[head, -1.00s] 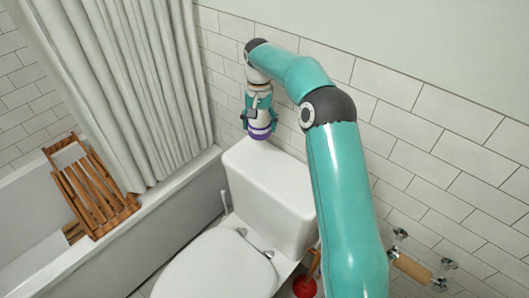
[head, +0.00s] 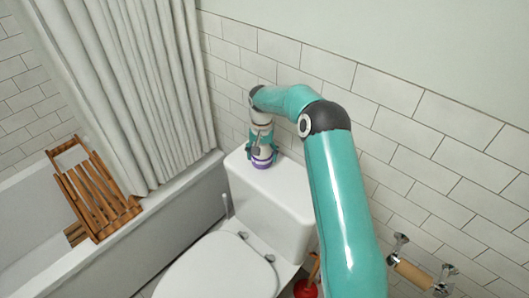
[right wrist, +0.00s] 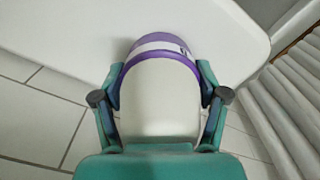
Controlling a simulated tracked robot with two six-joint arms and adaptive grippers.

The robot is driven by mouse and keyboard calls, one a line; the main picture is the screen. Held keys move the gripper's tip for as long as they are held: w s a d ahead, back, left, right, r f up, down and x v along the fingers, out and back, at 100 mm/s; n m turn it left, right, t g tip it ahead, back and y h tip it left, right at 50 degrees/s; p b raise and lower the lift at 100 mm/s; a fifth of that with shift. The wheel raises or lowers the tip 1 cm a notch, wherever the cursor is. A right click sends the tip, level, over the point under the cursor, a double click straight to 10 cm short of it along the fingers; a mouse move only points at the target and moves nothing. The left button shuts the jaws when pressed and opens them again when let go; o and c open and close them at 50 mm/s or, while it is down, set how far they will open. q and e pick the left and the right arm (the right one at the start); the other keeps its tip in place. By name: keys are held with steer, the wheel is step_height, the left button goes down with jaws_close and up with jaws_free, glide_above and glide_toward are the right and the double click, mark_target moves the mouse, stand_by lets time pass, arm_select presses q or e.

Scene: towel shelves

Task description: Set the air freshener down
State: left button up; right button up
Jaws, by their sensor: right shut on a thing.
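The air freshener (head: 262,161) is a white can with a purple band at its lower end. In the head view it is upright at the back left part of the toilet tank lid (head: 285,190). Its bottom looks at or very near the lid; I cannot tell if it touches. My right gripper (head: 261,150) is shut on the air freshener from above. In the right wrist view the fingers hold the can (right wrist: 160,95) on both sides, with its purple and white end toward the white lid (right wrist: 70,30). My left gripper is not in view.
The toilet seat lid (head: 215,268) is closed in front of the tank. A tiled wall (head: 400,130) stands behind. A curtain (head: 130,90) and a bathtub with a wooden rack (head: 95,190) are at left. A red plunger (head: 306,289) and paper holder (head: 415,272) are at right.

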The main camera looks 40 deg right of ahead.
steer(key=o, duration=1.5)
step_height(320, 180, up, 12)
steer(key=shift+r, duration=0.1)
